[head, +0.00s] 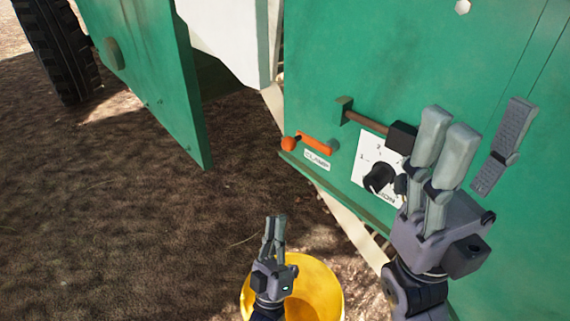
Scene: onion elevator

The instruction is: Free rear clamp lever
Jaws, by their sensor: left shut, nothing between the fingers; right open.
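An orange clamp lever (315,144) with a round orange knob (289,144) at its left end sits on the green machine panel, just above a white label reading CLAMP (317,160). The lever lies nearly level, sloping slightly down to the right. My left gripper (274,222) is shut and empty, low in the view in front of the yellow bucket and below the lever, apart from it. My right gripper (472,150) is open and empty in front of the panel, right of the lever, partly covering the white dial plate. Neither gripper touches the lever.
A black rotary knob (379,178) sits on a white plate (366,158). A brown rod with a black grip (401,138) sticks out above it. A yellow bucket (320,285) stands on the soil below. A green panel (150,75) and a tyre (58,50) are at left; bare soil lies between.

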